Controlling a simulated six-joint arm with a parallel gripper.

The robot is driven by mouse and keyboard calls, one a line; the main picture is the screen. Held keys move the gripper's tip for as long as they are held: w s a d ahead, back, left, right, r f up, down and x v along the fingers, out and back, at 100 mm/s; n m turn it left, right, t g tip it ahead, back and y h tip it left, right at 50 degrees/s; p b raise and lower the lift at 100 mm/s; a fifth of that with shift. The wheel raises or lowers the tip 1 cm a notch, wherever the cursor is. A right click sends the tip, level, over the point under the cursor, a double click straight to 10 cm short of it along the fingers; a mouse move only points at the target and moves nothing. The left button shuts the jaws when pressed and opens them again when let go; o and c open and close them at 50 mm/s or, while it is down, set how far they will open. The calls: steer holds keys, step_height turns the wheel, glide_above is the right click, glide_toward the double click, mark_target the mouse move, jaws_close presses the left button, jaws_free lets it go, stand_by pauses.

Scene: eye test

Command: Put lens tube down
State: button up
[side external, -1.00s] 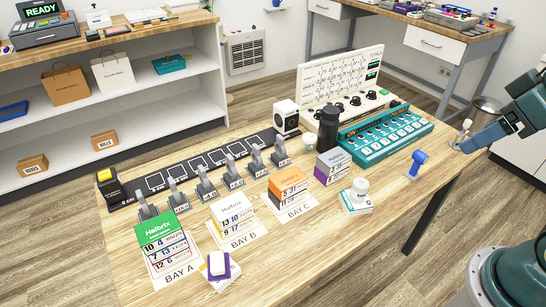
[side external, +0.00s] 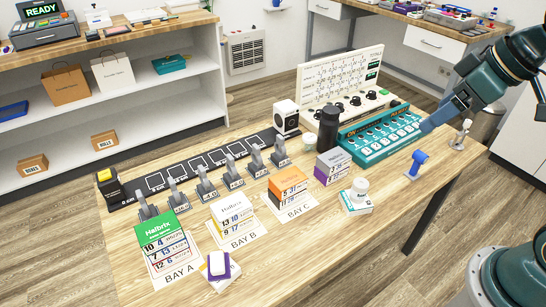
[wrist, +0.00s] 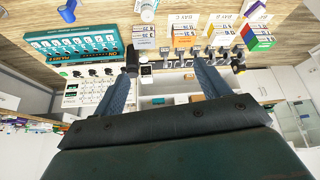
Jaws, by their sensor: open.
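My gripper (side external: 426,127) is open and empty above the table's right end, its fingers pointing left over the teal switch box. In the wrist view, its two blue fingers (wrist: 162,72) stand wide apart with nothing between them. A black capped cylinder (side external: 329,128), which may be the lens tube, stands upright at the teal box's left end. It also shows in the wrist view (wrist: 131,58) near the left finger. A small pale upright piece (side external: 461,134) stands at the table's right edge, below my gripper; I cannot tell what it is. Nothing is labelled as the lens tube.
The teal switch box (side external: 385,134) stands before a white panel with knobs (side external: 345,85). A blue piece (side external: 417,163) and a white jar (side external: 359,188) stand nearer the front. The wood between the jar and the right edge is mostly clear.

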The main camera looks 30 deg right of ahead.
steer(key=w+f+n+y, duration=0.2)
steer(key=w, duration=0.7)
steer(key=n+t+y, duration=0.2)
steer(key=t+y, duration=0.2)
steer(key=t, duration=0.2)
glide_toward(330, 109)
steer(key=shift+v, duration=1.1)
steer(key=shift+w+a, duration=0.1)
steer(key=shift+w, duration=0.1)
steer(key=shift+x, duration=4.1)
steer(key=shift+a+f, duration=0.1)
